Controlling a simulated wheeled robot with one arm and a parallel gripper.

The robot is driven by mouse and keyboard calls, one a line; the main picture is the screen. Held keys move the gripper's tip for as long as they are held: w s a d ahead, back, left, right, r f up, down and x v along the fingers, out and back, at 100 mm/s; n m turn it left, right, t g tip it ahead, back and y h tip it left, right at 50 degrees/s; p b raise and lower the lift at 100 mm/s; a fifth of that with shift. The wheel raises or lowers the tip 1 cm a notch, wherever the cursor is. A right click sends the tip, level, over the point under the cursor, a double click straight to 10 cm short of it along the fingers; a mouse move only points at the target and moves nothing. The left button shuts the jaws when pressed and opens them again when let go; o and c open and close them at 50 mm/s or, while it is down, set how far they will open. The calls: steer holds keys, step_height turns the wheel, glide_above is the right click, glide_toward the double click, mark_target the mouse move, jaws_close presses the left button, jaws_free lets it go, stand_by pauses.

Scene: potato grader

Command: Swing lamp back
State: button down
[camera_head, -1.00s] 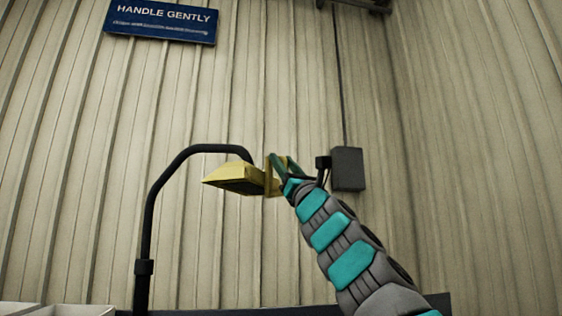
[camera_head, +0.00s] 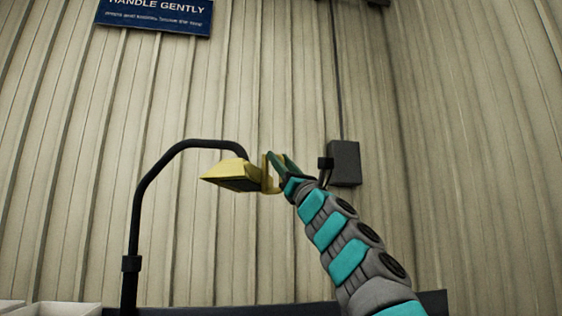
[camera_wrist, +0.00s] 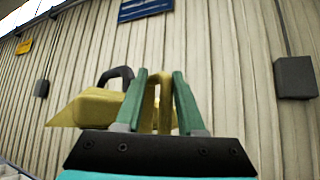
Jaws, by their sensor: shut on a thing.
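The lamp has a yellow head (camera_head: 232,175) hanging from a black curved post (camera_head: 146,192) at the left of the head view. A yellow loop handle (camera_head: 269,174) stands at the right side of the lamp head. My gripper (camera_head: 273,160) is shut on this handle. In the wrist view, the green fingers of my gripper (camera_wrist: 160,88) stand on both sides of the handle (camera_wrist: 157,105), with the lamp head (camera_wrist: 92,108) to their left. Part of the black post (camera_wrist: 115,75) shows behind the head.
A ribbed wall (camera_head: 250,90) stands behind the lamp. A grey box (camera_head: 344,162) is mounted on it, right of my gripper. A blue sign (camera_head: 155,15) hangs at upper left. White bins (camera_head: 65,308) show at lower left.

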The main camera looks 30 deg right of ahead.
steer(key=shift+w+a+f, duration=0.1)
steer(key=shift+w+a, duration=0.1)
steer(key=c, duration=0.8)
jaws_free()
steer(key=shift+s, duration=0.1)
steer(key=b+v, duration=0.4)
steer(key=v, duration=0.3)
steer(key=shift+s+f, duration=0.15)
steer(key=shift+f, duration=0.15)
steer(key=shift+c, duration=0.2)
